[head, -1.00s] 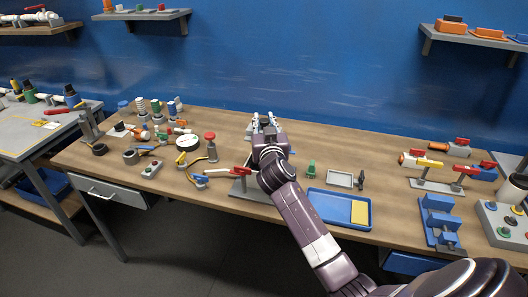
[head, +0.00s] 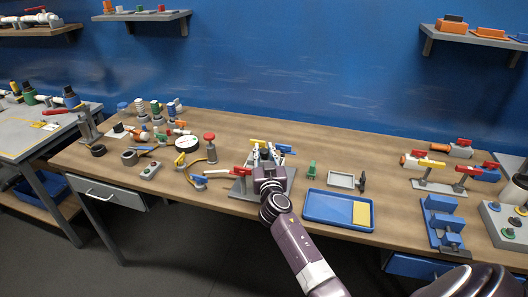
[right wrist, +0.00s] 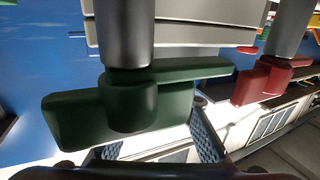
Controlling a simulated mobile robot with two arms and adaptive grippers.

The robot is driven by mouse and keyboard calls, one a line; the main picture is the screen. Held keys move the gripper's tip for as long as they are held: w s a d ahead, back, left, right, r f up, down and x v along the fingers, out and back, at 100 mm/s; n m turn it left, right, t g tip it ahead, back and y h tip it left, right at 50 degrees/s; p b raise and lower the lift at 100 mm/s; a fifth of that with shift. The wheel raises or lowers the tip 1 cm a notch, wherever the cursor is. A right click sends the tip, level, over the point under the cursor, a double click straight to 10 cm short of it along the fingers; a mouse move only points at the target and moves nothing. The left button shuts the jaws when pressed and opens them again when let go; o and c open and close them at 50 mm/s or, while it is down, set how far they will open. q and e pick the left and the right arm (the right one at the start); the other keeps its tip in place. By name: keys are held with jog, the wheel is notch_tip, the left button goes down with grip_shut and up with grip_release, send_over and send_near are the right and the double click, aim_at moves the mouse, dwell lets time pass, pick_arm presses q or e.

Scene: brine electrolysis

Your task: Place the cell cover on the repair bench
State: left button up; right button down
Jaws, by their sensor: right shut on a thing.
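My right gripper (head: 266,163) is over a grey-based fixture (head: 239,187) at the middle of the wooden bench (head: 400,215). It hides much of the fixture. Yellow (head: 258,142), blue (head: 286,149) and red (head: 242,172) handles show around it. In the right wrist view, a dark green handle (right wrist: 65,125) on a grey cylinder lies across the gripper's fingers (right wrist: 160,145). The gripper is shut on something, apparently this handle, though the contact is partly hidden. I cannot pick out the cell cover with certainty. My left gripper is out of view.
A blue tray (head: 325,207) with a yellow pad (head: 361,213) lies right of my right arm. A small grey tray (head: 341,179) and a green part (head: 312,168) are behind it. A red-topped post (head: 210,148) stands to the left. A blue fixture (head: 440,222) stands at the right.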

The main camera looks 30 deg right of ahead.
jog(key=shift+f+b, duration=0.15)
jog(key=shift+b, duration=0.15)
jog(key=c, duration=1.7)
grip_release()
jog(key=shift+o, duration=0.2)
